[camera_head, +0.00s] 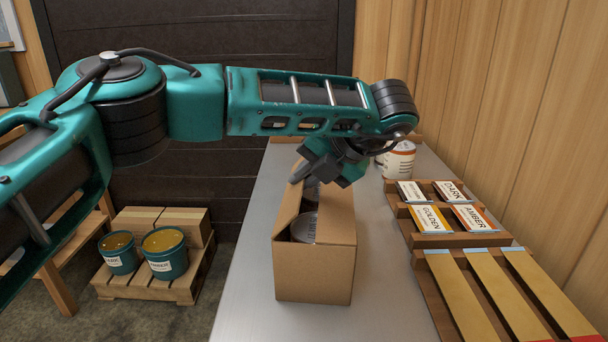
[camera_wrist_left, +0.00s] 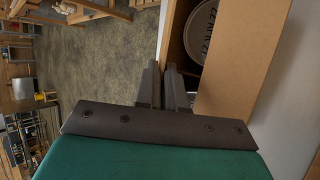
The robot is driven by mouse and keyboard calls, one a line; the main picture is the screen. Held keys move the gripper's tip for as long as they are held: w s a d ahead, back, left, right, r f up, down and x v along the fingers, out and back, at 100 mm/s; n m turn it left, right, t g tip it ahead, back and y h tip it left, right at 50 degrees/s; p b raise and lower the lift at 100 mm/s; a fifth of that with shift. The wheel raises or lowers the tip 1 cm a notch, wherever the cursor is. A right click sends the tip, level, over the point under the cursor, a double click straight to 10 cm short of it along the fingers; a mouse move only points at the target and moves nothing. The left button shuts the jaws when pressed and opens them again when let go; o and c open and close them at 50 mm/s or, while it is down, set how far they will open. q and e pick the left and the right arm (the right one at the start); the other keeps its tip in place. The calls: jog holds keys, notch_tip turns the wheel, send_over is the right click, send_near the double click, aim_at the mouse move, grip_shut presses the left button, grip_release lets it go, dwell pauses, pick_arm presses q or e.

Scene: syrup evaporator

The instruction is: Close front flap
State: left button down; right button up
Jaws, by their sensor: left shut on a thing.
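An open cardboard box (camera_head: 314,272) stands on the metal counter with a round-lidded can (camera_head: 304,228) inside; the can's lid also shows in the left wrist view (camera_wrist_left: 208,30). A flap (camera_head: 287,208) on the box's left side stands up. A wide cardboard panel (camera_wrist_left: 243,60) lies beside the lid in the left wrist view. My left gripper (camera_head: 298,178) is at the box's upper far left; its fingers (camera_wrist_left: 165,84) are shut on the thin cardboard of the left flap. I cannot tell which flap counts as the front one. My right gripper is out of view.
To the right are a rack of label cards (camera_head: 437,218) and a wooden rack with long strips (camera_head: 495,290). A white can (camera_head: 398,162) stands behind. The counter (camera_head: 246,290) is bare left of the box. A pallet with teal buckets (camera_head: 165,252) is on the floor.

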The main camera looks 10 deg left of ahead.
pick_arm(q)
jog(key=y, duration=0.1)
jog(key=d+f+m+y, duration=0.1)
jog(key=y, duration=0.1)
jog(key=shift+w+d+f+y, duration=0.1)
jog(key=shift+d+f+y, duration=0.05)
jog(key=shift+f+y, duration=0.15)
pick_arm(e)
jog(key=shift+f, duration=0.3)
pick_arm(q)
jog(key=c, duration=1.3)
grip_release()
jog(key=shift+d+r, duration=0.1)
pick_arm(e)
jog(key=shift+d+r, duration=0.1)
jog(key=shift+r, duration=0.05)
